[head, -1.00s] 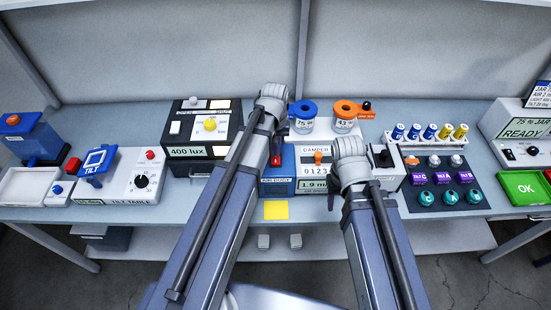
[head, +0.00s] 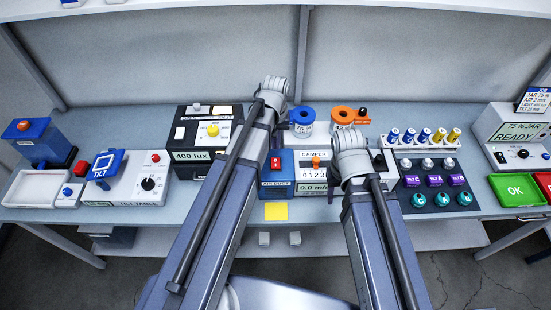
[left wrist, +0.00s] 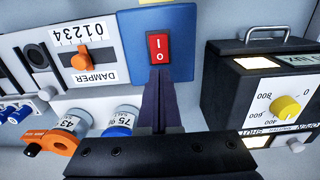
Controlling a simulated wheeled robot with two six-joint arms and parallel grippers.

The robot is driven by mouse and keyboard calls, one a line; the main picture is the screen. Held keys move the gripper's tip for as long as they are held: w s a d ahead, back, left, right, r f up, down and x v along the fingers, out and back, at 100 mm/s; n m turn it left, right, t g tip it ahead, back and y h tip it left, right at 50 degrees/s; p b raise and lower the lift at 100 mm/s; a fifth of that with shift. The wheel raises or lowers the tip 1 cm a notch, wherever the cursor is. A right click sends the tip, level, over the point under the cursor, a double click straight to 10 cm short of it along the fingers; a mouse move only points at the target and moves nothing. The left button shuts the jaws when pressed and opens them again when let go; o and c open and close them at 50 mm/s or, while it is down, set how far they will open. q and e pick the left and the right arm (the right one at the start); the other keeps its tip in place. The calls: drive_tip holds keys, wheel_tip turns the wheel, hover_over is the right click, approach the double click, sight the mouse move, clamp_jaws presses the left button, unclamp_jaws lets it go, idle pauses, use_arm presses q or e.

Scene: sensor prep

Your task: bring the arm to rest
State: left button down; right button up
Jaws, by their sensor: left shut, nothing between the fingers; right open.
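My left arm reaches up the middle of the head view. Its gripper (head: 277,142) shows as dark fingers just behind the blue air duct box (head: 272,186). In the left wrist view the fingers (left wrist: 160,85) are shut and empty, in front of the box's red rocker switch (left wrist: 158,47); I cannot tell whether they touch. The switch also shows in the head view (head: 276,163).
The 400 lux box (head: 193,156) stands close left of my left arm. Orange-ringed (head: 342,114) and blue-ringed (head: 302,115) jars stand behind. A vial rack (head: 410,146) is right of my right arm. The meter (head: 515,131) reads READY. Bare bench shows along the back.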

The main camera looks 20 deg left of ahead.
use_arm(q)
drive_tip(key=shift+r, duration=0.4)
use_arm(e)
drive_tip(key=shift+r, duration=0.45)
use_arm(q)
drive_tip(key=shift+s+d+f, duration=0.1)
drive_tip(key=s+d+f+m+b, duration=0.3)
drive_tip(key=s+d+f+b, duration=0.2)
drive_tip(key=s, duration=0.2)
drive_tip(key=s+d+f+m+y+b, duration=0.1)
drive_tip(key=s+d+f+m+b, duration=0.3)
drive_tip(key=s, duration=0.3)
drive_tip(key=shift+d+f+b, duration=0.65)
drive_tip(key=shift+f+b, duration=0.15)
drive_tip(key=shift+b, duration=0.05)
use_arm(e)
wheel_tip(320, 180, down, 11)
